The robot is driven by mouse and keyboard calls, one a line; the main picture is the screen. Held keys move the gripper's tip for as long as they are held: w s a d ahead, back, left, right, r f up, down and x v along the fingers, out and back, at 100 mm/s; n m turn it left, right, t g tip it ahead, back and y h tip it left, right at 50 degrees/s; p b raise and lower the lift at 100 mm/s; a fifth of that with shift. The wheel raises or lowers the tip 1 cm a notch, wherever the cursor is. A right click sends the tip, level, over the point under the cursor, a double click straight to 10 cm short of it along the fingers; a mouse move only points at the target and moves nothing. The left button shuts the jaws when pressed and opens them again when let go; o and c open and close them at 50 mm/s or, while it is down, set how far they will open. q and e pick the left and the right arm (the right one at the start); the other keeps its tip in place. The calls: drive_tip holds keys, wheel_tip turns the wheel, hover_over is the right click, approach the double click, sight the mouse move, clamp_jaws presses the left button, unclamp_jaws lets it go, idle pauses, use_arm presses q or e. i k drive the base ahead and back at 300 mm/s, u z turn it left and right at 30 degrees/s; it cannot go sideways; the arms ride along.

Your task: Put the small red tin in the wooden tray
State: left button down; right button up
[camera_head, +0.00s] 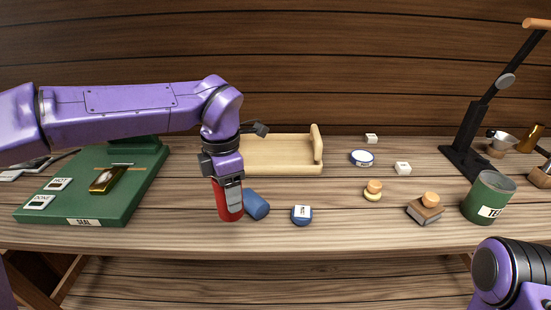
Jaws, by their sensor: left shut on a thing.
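The small red tin (222,212) is upright near the front of the bench, left of centre, with its upper part hidden by my left gripper. My left gripper (228,192) points down and is shut on the red tin. I cannot tell whether the tin touches the bench. The wooden tray (275,171) lies behind and to the right of the tin, and its visible floor is bare. My left arm hides the tray's left end. Part of my right arm shows at the lower right corner, but its gripper is not in view.
A blue round piece (302,216) stands farther right. A green board (100,205) with a gold piece fills the left. A green tin (488,198) and black stand (470,140) are at right.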

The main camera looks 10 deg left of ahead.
sight(257, 156)
drive_tip(key=i, duration=1)
